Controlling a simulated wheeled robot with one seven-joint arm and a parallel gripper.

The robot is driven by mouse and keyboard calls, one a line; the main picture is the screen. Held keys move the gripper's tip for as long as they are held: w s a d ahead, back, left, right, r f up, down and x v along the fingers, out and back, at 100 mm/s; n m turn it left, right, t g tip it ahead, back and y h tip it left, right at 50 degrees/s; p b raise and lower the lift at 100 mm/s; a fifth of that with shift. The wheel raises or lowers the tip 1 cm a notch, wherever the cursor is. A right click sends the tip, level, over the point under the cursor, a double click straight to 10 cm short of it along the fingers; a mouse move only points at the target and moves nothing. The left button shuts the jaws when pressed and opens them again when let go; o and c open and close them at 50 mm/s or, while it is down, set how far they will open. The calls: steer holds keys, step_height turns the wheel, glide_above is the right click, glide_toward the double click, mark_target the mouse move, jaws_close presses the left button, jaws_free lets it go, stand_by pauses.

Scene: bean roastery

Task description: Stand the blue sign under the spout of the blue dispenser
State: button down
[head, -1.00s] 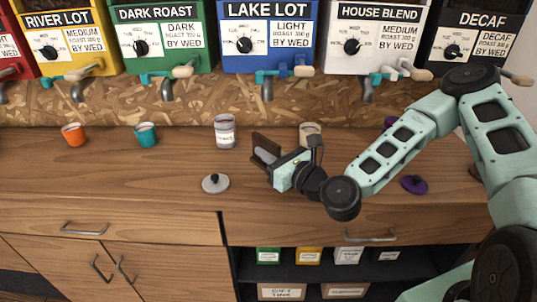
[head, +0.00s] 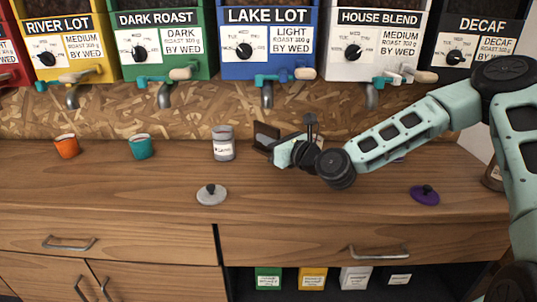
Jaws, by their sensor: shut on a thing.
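The blue dispenser (head: 268,45) is labelled Lake Lot and hangs at the upper middle of the head view. Its metal spout (head: 267,97) points down over the wooden counter. My gripper (head: 276,143) is over the counter just below and slightly right of that spout. It is shut on a flat dark panel (head: 266,136), which looks like the sign held roughly upright. No blue shows on the side I see. I cannot tell whether its lower edge touches the counter.
A grey labelled jar (head: 223,144) stands left of my gripper, with a grey lid (head: 211,195) in front. Teal (head: 141,147) and orange (head: 66,146) cups stand farther left. A purple lid (head: 424,195) lies right. The counter front (head: 300,200) is clear.

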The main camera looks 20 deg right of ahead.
steer(key=w+f, duration=0.1)
steer(key=w+d+f, duration=0.1)
steer(key=w, duration=0.1)
steer(key=shift+w+f, duration=0.25)
step_height(320, 180, down, 4)
steer(key=shift+r, duration=0.2)
steer(key=shift+w+d+f, duration=0.15)
steer(key=shift+f, duration=0.3)
steer(key=shift+f, duration=0.1)
steer(key=shift+f, duration=0.1)
steer(key=c, duration=1.5)
jaws_free()
